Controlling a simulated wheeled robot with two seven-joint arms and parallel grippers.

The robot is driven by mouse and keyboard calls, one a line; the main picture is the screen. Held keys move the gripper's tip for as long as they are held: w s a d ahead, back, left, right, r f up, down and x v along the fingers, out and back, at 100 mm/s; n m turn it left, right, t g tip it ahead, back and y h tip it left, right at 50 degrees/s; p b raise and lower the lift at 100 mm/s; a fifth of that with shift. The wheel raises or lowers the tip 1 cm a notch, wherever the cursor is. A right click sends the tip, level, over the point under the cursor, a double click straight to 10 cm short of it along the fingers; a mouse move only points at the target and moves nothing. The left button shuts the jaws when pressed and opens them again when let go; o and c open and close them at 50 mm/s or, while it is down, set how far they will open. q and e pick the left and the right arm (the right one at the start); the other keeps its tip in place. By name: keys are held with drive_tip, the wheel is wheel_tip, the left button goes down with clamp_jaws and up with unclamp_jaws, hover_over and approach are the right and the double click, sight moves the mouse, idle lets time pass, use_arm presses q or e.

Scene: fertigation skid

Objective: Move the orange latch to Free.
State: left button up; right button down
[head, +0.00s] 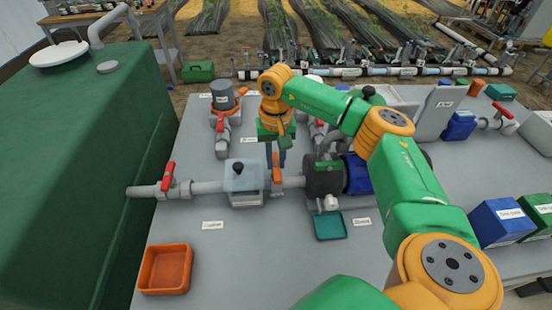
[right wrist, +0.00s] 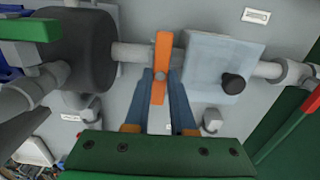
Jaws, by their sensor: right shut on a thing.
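The orange latch (head: 277,177) is a flat bar on the grey pipe between the clear-lidded box (head: 244,180) and the dark round pump housing (head: 322,180). In the right wrist view the latch (right wrist: 162,50) lies lengthwise, crossing the pipe, with a grey pivot at its middle. No marking for Free can be read. My left gripper is not in view.
A red-handled valve (head: 168,178) sits on the pipe at left beside the big green tank (head: 75,150). An orange tray (head: 165,270) and a teal tray (head: 329,226) are on the grey table.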

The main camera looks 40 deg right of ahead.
sight(276, 164)
idle(0.4)
drive_tip(key=c, duration=0.8)
unclamp_jaws()
drive_tip(key=shift+o, duration=0.2)
drive_tip(key=shift+r, duration=0.1)
wheel_tip(276, 164, up, 6)
drive_tip(key=shift+r+b, duration=0.1)
drive_tip(key=shift+b, duration=0.35)
drive_tip(key=shift+r, duration=0.4)
